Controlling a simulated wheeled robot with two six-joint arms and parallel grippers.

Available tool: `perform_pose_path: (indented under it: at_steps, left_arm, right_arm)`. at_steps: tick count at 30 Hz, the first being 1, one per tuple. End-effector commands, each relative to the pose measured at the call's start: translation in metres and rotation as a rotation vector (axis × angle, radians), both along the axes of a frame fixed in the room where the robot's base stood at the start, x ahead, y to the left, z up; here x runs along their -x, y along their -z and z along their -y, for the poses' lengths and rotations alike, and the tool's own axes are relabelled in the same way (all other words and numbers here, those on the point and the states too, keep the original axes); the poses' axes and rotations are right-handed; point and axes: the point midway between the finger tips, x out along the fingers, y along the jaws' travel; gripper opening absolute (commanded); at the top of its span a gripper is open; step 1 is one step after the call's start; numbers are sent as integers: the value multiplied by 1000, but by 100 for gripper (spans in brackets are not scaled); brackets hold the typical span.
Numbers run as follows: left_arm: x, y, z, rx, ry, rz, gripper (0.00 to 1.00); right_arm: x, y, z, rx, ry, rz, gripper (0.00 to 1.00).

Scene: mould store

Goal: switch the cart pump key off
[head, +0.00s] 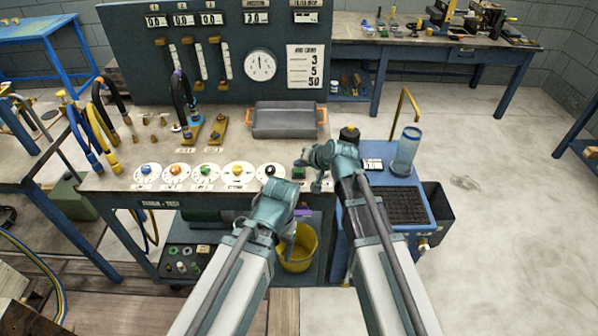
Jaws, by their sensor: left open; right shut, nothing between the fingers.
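The blue cart (408,178) stands right of the test bench, with a clear cylinder (408,150), a black-capped part (349,133) and white labels (372,164) on top. I cannot make out the pump key or its position; my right arm covers part of the cart's left side. My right gripper (309,172) is shut and empty, over the bench's right end beside a small green part (299,172). My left gripper (290,202) is open and empty, lower and nearer, in front of the bench edge. Its fingers are hard to make out.
The bench (110,182) carries a row of dials with coloured knobs (207,171), a grey tray (284,120) and hoses (100,130). A yellow bucket (300,250) stands below. A dark bin (438,208) hangs at the cart's right. The floor at right is clear.

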Motion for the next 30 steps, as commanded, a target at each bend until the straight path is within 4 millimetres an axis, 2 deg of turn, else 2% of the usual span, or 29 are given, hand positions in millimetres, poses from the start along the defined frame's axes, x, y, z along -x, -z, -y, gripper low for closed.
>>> perform_pose_path:
  at_steps: [30]
  left_arm:
    - [0, 10, 0, 0, 0, 0, 69]
  right_arm:
    - [0, 10, 0, 0, 0, 0, 0]
